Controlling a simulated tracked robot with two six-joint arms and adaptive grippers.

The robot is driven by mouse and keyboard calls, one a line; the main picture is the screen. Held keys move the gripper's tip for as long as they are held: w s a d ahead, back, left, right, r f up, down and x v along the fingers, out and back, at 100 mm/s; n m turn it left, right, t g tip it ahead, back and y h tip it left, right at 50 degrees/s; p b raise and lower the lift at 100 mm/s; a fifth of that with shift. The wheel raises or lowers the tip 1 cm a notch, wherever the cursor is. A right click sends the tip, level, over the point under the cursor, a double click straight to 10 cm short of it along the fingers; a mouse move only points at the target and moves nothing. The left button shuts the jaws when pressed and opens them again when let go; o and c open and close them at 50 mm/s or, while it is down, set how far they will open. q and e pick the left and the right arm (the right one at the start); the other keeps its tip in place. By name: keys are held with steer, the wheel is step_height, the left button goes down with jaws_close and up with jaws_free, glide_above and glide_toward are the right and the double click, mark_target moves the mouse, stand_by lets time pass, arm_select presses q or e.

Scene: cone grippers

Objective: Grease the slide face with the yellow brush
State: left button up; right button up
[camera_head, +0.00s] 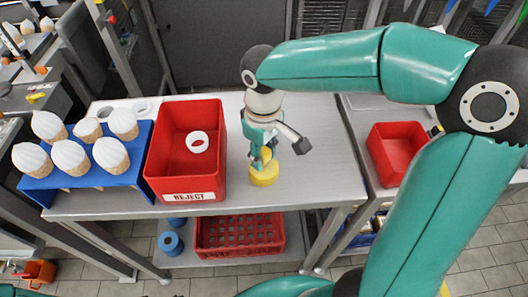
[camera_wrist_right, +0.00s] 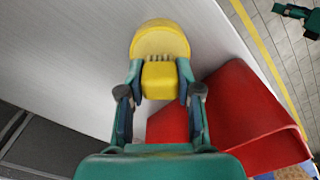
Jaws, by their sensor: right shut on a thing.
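My right gripper (camera_head: 262,158) points down over the light table (camera_head: 325,150), just right of the red REJECT bin. It is shut on the yellow brush (camera_head: 264,176), which shows below the fingers. In the right wrist view, the fingers of my right gripper (camera_wrist_right: 160,98) close on both sides of the brush's yellow block (camera_wrist_right: 160,80). The brush's wider rounded yellow part lies beyond the fingertips. I cannot tell if the brush touches the table. I cannot pick out the slide face with certainty. My left gripper is not in view.
The red REJECT bin (camera_head: 157,150) holds a white ring (camera_head: 197,142). Left of it, a blue rack (camera_head: 60,188) holds several white-topped cones. Another red bin (camera_head: 374,150) stands on the right table. A red crate (camera_head: 205,251) sits below. The table right of the gripper is clear.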

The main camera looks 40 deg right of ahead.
mark_target(263, 151)
steer(key=shift+f+b, duration=0.35)
steer(key=shift+f, duration=0.15)
stand_by(1.2)
step_height(263, 151, up, 7)
steer(key=p, duration=0.6)
stand_by(1.0)
